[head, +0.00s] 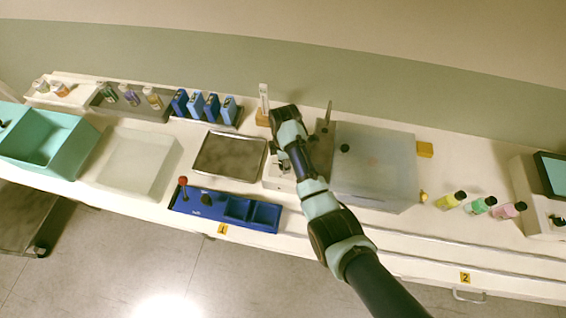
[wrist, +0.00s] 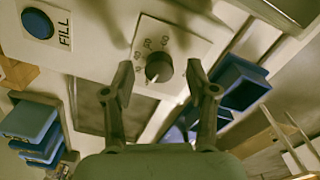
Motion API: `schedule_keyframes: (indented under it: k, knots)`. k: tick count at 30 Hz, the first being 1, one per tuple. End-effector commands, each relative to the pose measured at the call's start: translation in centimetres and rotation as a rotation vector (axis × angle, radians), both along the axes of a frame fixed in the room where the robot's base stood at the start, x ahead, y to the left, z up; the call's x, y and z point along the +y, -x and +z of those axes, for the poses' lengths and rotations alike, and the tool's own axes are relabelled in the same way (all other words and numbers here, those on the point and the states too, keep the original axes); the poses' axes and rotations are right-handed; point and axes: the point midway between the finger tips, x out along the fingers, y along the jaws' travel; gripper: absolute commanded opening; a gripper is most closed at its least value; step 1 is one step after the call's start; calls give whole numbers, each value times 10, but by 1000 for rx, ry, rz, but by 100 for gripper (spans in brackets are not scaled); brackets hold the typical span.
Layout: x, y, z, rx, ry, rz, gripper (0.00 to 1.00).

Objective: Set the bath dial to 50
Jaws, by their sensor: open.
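The bath dial (wrist: 159,68) is a round dark knob on a white panel in the wrist view. A pale pointer mark shows at the knob's lower left edge. My gripper (wrist: 160,92) is open, its two dark fingers on either side of the knob in the picture, with nothing between the tips. I cannot tell whether they touch it. The bath (head: 375,165) has a translucent grey cover in the head view. My arm reaches over the panel left of it and hides the dial there.
A blue FILL button (wrist: 38,23) is on the same panel. A metal tray (head: 229,157) and a blue tray with a red-topped lever (head: 183,182) lie left of my arm. Several colored bottles (head: 480,205) stand right of the bath. Blue packs (head: 196,105) stand behind.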

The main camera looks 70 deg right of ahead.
Motion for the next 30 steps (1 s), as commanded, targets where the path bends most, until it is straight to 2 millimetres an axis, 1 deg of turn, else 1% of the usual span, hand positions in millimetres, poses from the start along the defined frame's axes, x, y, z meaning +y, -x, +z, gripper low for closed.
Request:
schedule_keyframes:
  k: [1,3,10,11,12,21,30]
  knots:
    - [0,0,-6,1,-1,0,58]
    - [0,0,-10,0,0,0,58]
    - [0,0,-11,-1,1,0,58]
    - [0,0,-11,-1,1,0,56]
    - [0,0,-11,-1,1,0,49]
    - [0,0,-10,-1,1,0,0]
    - [0,0,-9,0,0,-32,0]
